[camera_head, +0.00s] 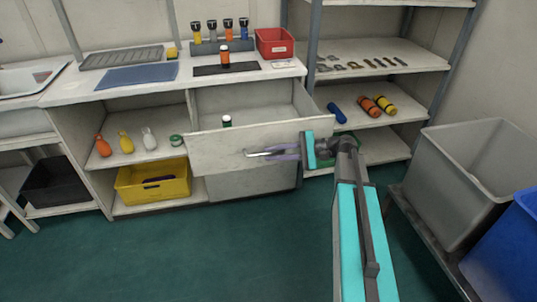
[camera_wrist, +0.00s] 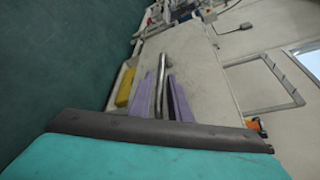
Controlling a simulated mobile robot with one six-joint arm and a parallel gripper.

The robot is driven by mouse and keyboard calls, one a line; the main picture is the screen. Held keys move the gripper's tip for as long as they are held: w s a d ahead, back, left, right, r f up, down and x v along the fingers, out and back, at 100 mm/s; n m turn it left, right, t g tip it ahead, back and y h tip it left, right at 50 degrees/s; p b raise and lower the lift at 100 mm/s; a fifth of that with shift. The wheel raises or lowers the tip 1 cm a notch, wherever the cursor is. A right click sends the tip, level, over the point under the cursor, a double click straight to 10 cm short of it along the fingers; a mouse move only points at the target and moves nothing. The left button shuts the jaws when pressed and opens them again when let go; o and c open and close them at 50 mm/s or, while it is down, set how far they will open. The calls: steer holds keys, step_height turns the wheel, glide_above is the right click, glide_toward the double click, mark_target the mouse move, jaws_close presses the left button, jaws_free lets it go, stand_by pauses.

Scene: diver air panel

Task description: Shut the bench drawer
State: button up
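The bench drawer (camera_head: 225,150) is pulled out from under the white bench, and its pale front panel faces me. A metal bar handle (camera_head: 258,153) is on its front. My gripper (camera_head: 277,152) is at the handle. In the wrist view its purple fingers (camera_wrist: 162,85) lie on either side of the handle bar (camera_wrist: 160,88), with narrow gaps visible, so it looks open around the bar. Any contact at the fingertips is hard to make out.
A yellow crate (camera_head: 128,189) and several bottles stand in the open shelf left of the drawer. A shelf rack (camera_head: 375,57) is at right. A grey bin (camera_head: 460,165) and blue bin (camera_head: 508,262) stand at far right. The green floor (camera_head: 210,245) in front is clear.

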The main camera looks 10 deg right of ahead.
steer(key=shift+x, duration=1.15)
